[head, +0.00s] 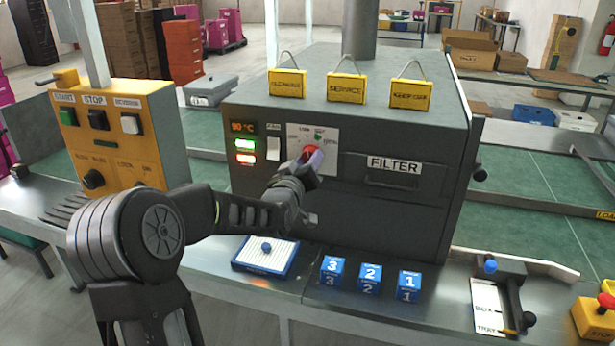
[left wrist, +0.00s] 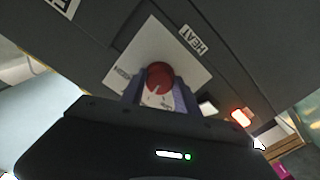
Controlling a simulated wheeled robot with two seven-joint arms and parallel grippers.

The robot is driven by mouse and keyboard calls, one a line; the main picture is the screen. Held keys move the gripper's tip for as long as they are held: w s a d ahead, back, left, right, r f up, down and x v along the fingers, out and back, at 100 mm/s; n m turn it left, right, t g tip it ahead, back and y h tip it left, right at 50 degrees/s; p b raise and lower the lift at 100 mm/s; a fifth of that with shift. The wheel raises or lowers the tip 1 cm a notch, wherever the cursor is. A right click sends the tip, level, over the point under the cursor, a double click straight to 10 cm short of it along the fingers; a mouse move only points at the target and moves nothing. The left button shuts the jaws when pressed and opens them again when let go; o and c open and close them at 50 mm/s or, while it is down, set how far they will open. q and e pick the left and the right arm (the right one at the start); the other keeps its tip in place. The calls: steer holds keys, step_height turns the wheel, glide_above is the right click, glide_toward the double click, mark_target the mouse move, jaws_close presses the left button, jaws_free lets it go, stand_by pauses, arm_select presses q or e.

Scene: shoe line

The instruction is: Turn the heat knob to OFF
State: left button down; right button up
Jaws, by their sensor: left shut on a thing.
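The red heat knob (head: 310,153) sits on a white dial plate (head: 327,138) on the front of the dark grey machine (head: 345,110). My left gripper (head: 308,160) is at the knob with its fingers around it. In the left wrist view the red knob (left wrist: 159,76) shows between the two fingers (left wrist: 160,92), with a light mark on its face. A HEAT label (left wrist: 193,40) lies beside the plate. The gripper hides part of the dial lettering, so I cannot read the knob's setting. My right gripper is not in view.
A display (head: 243,127) reads 90 °C above lit green and red lamps, beside a white rocker switch (head: 273,149). A yellow START/STOP box (head: 120,130) stands at left. Numbered blue blocks (head: 370,277) and a blue-edged pad (head: 265,254) lie on the bench below. Yellow tags (head: 346,88) stand on top.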

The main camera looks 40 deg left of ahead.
arm_select(q)
steer(key=shift+n+b, duration=5.2)
steer(key=shift+b, duration=2.4)
steer(key=shift+r, duration=0.1)
steer(key=c, duration=0.9)
jaws_free()
steer(key=b+v, duration=0.1)
steer(key=v, duration=0.7)
